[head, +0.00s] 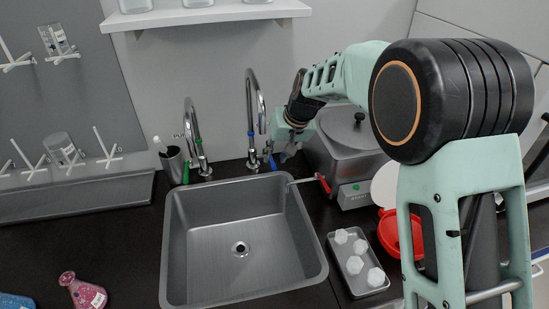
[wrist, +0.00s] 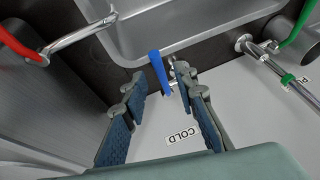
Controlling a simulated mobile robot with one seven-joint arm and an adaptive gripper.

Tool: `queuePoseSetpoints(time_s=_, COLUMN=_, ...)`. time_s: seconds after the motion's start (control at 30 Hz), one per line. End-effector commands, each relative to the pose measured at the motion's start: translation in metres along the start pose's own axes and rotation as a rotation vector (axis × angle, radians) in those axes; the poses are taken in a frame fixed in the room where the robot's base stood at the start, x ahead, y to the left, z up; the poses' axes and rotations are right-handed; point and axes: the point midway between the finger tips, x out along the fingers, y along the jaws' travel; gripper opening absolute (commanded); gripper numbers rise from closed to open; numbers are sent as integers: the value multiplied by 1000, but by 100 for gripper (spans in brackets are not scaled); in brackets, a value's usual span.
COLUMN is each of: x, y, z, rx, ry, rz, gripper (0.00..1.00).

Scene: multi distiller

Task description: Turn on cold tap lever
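The cold tap lever is blue. In the wrist view the lever (wrist: 157,68) stands between and just beyond my fingertips, with a visible gap to the right finger; contact with the left one is unclear. In the head view the lever (head: 272,161) shows small beside my gripper (head: 287,155). My gripper (wrist: 160,82) is open, its two fingers on either side of the lever's line. The metal cold tap (head: 251,110) rises behind the sink. A COLD label (wrist: 182,136) shows beneath the fingers in the wrist view.
The grey sink (head: 180,240) lies in front of the taps. A second tap (head: 193,135) with a green lever (head: 186,173) is to the left. A red lever (head: 323,184) is at the right. A grey distiller (head: 340,160) stands close beside my gripper.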

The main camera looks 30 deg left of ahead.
Motion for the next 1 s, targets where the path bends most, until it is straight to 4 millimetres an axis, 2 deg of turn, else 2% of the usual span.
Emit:
queuePoseSetpoints(time_s=0.1, x=16, y=0, z=0, rx=1, ry=-2, rz=0, gripper=27)
queuePoseSetpoints(time_s=0.2, x=23, y=0, z=0, rx=1, ry=0, rz=0, gripper=27)
queuePoseSetpoints(time_s=0.53, x=27, y=0, z=0, rx=0, ry=0, rz=1, gripper=27)
queuePoseSetpoints(time_s=0.8, x=26, y=0, z=0, rx=0, ry=0, rz=1, gripper=0)
queuePoseSetpoints(time_s=1.0, x=26, y=0, z=0, rx=0, ry=0, rz=1, gripper=0)
